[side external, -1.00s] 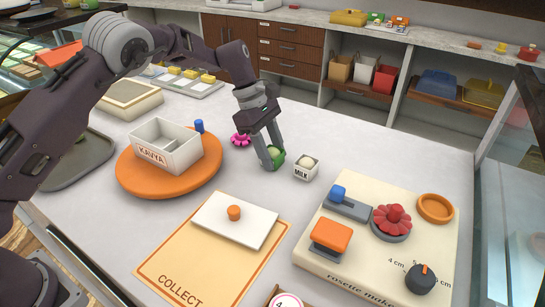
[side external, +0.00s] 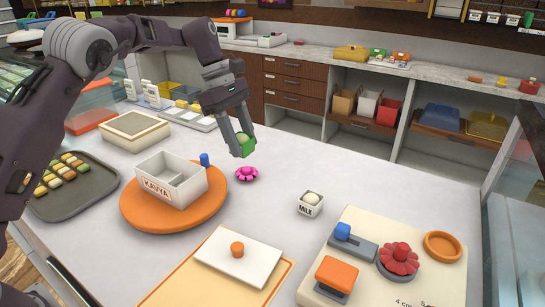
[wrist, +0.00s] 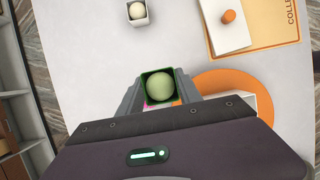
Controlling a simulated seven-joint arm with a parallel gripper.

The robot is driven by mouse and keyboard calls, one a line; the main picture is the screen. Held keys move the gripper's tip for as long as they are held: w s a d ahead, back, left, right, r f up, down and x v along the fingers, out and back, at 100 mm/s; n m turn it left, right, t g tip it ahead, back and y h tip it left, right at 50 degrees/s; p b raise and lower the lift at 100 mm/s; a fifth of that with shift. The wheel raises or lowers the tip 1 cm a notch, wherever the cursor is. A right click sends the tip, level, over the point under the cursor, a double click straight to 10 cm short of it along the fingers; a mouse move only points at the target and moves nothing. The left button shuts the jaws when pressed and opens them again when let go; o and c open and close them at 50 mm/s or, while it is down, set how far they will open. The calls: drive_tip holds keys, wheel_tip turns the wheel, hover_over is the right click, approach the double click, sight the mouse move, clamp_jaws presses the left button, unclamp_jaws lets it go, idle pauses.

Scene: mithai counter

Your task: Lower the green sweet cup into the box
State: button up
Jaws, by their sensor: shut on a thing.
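My gripper (side external: 240,148) is shut on the green sweet cup (side external: 246,145) and holds it in the air above the counter. In the wrist view the cup (wrist: 147,87) sits between the fingers with a pale round sweet (wrist: 160,87) in it. The white box (side external: 184,190) marked KAVYA stands open on an orange round turntable (side external: 144,219). A divider splits its inside, and no sweet shows in the part I can see. The box is left of and below my gripper in the side view. In the wrist view my gripper hides most of the box.
A pink flower-shaped piece (side external: 246,174) and a blue peg (side external: 205,159) are near the turntable. A white MILK cup (side external: 310,204) stands to the right. A white lid (side external: 225,257) with an orange knob lies in front. A tray of sweets (side external: 100,190) is at left.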

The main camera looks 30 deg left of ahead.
drive_tip(key=s+a+r, duration=0.3)
drive_tip(key=s+a, duration=0.9)
drive_tip(key=a, duration=0.5)
drive_tip(key=shift+w+d+f, duration=0.15)
drive_tip(key=shift+f, duration=0.85)
drive_tip(key=shift+w+d+f, duration=0.15)
drive_tip(key=shift+f, duration=0.85)
drive_tip(key=shift+f, duration=0.6)
drive_tip(key=o, duration=1.5)
drive_tip(key=shift+c, duration=0.2)
